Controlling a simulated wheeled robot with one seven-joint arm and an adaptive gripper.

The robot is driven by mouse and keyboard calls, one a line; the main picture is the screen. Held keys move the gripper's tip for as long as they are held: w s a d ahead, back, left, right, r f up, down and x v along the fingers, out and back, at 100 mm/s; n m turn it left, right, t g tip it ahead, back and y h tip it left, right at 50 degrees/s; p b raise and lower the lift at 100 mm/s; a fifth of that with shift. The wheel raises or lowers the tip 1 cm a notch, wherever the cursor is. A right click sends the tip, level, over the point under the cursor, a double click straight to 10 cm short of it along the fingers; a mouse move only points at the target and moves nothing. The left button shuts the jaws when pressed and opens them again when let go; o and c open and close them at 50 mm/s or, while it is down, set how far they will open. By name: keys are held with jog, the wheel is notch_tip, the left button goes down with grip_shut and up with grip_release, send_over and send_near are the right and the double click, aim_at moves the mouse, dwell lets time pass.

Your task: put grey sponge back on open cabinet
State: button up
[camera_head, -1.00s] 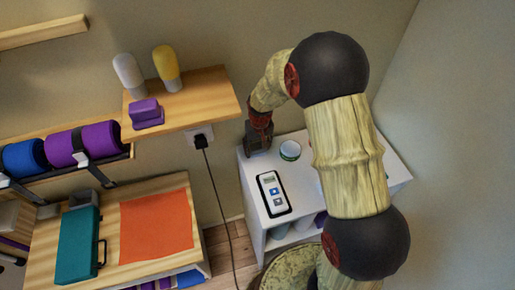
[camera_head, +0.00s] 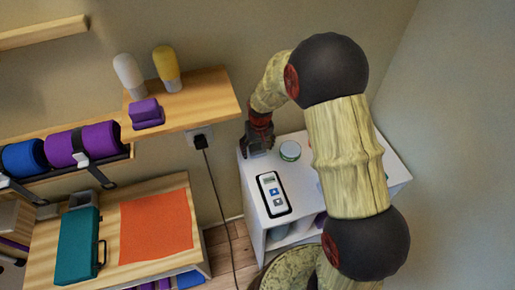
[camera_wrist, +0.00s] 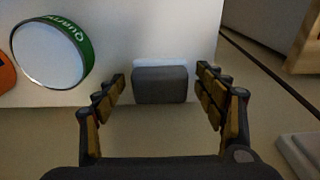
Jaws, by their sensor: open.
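The grey sponge (camera_wrist: 160,86) sits at the edge of the white top of the open cabinet (camera_wrist: 125,20) in the wrist view, with a paler patch along its far side. My gripper (camera_wrist: 160,76) is open, with one finger on each side of the sponge and a visible gap on both sides. In the head view my gripper (camera_head: 258,151) is low at the back left corner of the cabinet (camera_head: 249,173). I cannot clearly separate the sponge from the dark fingers there.
A green tub with a white lid (camera_head: 290,150) stands close to my gripper; it also shows in the wrist view (camera_wrist: 48,55). A black-and-white handheld device (camera_head: 273,194) lies in front. A wooden shelf (camera_head: 205,95) and a plug (camera_head: 200,138) are on the wall at left.

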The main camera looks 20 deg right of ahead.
notch_tip(320, 180, up, 12)
jog(key=s+p, duration=0.2)
notch_tip(320, 180, up, 8)
jog(key=f, duration=0.1)
send_over(259, 150)
jog(key=s, duration=0.3)
jog(key=s+r+t, duration=0.2)
jog(key=s+r, duration=0.5)
jog(key=s, duration=0.5)
jog(key=s+r+t, duration=0.2)
jog(key=s+r, duration=0.5)
jog(key=s, duration=0.5)
jog(key=shift+r, duration=0.4)
jog(key=shift+f, duration=0.1)
jog(key=shift+f+b, duration=1.05)
jog(key=shift+f, duration=0.1)
